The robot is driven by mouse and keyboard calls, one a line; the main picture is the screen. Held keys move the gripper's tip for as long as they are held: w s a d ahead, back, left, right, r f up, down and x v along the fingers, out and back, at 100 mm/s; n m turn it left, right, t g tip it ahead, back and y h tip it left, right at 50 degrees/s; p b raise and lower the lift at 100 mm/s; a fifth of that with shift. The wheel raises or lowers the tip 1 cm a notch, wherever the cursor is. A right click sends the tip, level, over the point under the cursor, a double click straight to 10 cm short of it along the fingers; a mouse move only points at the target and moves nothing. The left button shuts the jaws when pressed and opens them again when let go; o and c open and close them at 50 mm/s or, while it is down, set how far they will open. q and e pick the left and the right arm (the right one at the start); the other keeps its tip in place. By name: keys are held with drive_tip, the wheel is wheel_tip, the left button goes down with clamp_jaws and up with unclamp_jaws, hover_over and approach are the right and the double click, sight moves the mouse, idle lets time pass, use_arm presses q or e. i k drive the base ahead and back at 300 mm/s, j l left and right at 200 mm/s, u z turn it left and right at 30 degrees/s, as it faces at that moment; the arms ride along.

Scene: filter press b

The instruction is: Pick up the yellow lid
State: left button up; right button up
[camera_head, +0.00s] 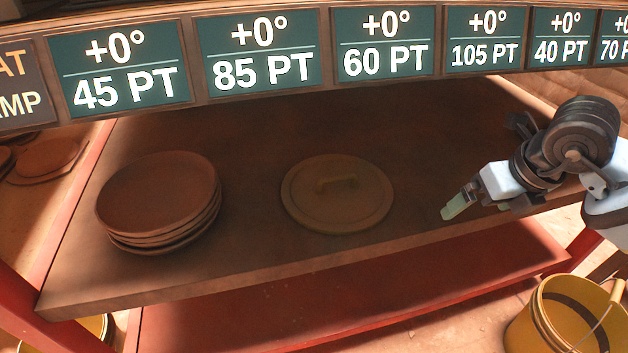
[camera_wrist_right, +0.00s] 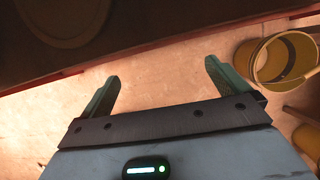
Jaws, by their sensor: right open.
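The yellow lid (camera_head: 337,205) is a round disc lying flat on the wooden table, in shade. A bar handle (camera_head: 337,182) stands on its top. My right gripper (camera_head: 462,205) is to the right of the lid, apart from it, near the table's front edge. In the right wrist view my right gripper (camera_wrist_right: 160,85) is open, with two green fingers spread and nothing between them. A round disc, likely the lid (camera_wrist_right: 62,18), shows dimly at the top left of that view. My left gripper is in neither view.
A stack of brown round plates (camera_head: 158,200) stands left of the lid on the table (camera_head: 260,255). A signboard (camera_head: 260,55) spans above. A red shelf (camera_head: 350,305) lies below. A yellow bucket (camera_head: 560,320) stands on the floor at right. Bare table separates plates and lid.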

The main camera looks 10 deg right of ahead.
sight(328, 194)
drive_tip(key=i+j, duration=0.2)
drive_tip(key=j, duration=0.15)
drive_tip(key=i+j, duration=0.15)
drive_tip(key=j, duration=0.15)
drive_tip(key=i+j, duration=0.2)
drive_tip(key=j, duration=0.15)
